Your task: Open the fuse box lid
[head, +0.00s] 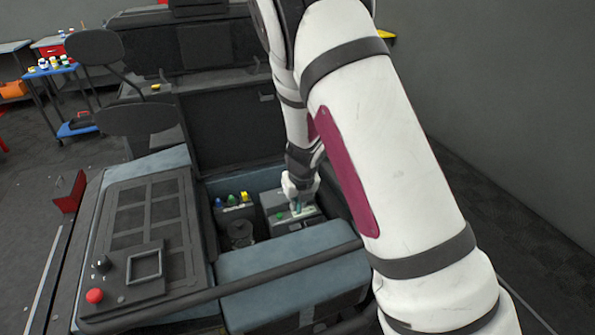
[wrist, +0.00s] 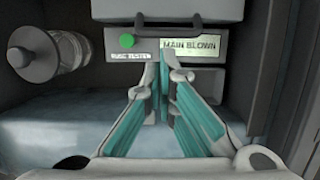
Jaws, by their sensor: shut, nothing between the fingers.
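The grey box that looks like the fuse box (head: 271,204) sits in the recessed bay of the machine. In the wrist view its front (wrist: 150,57) carries a green round button (wrist: 127,40), a small label too blurred to read surely, and a lit panel (wrist: 191,44) reading "MAIN BLOWN". A dark bar handle (wrist: 180,31) runs across it above the panel. Whether the lid is open cannot be told. My gripper (head: 297,208) is shut and empty, with its teal-padded fingertips (wrist: 165,60) just before the panel, below the handle. Contact cannot be told.
A cylindrical part (wrist: 48,54) stands left of the box. Blue, green and yellow caps (head: 232,200) sit on a neighbouring block. A blue-grey padded cover (head: 285,265) and a dark bar edge the bay in front; a dark raised panel (head: 220,120) stands behind.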

